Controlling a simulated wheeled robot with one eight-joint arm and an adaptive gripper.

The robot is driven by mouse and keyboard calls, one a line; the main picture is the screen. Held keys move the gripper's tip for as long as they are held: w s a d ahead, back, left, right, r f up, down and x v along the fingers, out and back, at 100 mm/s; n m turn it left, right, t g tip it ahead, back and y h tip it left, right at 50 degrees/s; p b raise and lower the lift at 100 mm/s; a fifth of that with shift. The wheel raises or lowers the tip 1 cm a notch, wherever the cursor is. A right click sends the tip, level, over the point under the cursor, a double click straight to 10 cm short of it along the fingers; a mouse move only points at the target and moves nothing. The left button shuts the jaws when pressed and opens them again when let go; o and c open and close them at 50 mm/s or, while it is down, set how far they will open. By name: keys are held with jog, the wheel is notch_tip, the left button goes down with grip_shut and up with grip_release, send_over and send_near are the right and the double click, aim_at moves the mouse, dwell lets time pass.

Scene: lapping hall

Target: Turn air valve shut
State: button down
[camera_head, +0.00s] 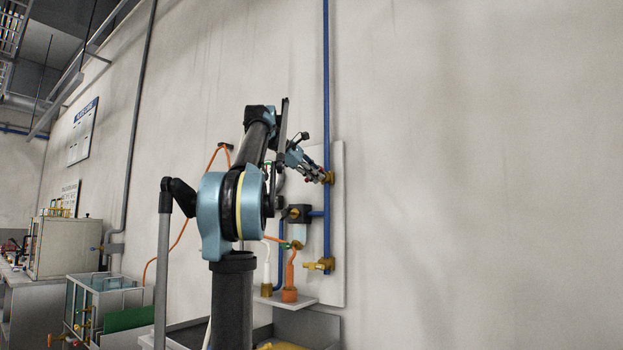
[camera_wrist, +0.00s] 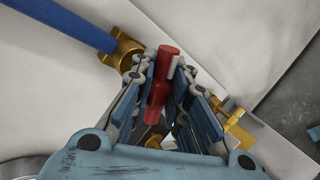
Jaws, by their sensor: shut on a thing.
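The air valve is a brass body (camera_head: 330,178) on the blue wall pipe (camera_head: 326,80). In the wrist view, a brass fitting (camera_wrist: 125,52) joins the end of the blue pipe. The red valve handle (camera_wrist: 160,85) stands between my gripper's fingers (camera_wrist: 164,82), with its red end showing past them. My gripper (camera_head: 319,174) is at the valve in the head view and shut on the red handle. The lower part of the handle is partly hidden by the fingers. I cannot tell the handle's exact angle to the pipe.
A pale wall panel (camera_head: 338,235) carries a dark regulator block (camera_head: 298,214) and a lower brass fitting (camera_head: 320,265). An orange bottle-shaped part (camera_head: 289,285) stands on a small shelf (camera_head: 309,300) below. An orange hose (camera_head: 184,228) hangs left of my arm. The wall on the right is bare.

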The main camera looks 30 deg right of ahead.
jog(key=m+t+y, duration=0.1)
jog(key=m+t, duration=0.2)
jog(key=shift+f+y, duration=0.25)
jog(key=shift+y, duration=0.15)
dwell(0.5)
jog(key=c, duration=1.6)
grip_release()
jog(key=shift+o, duration=0.2)
jog(key=v, duration=1.2)
jog(key=shift+f, duration=0.15)
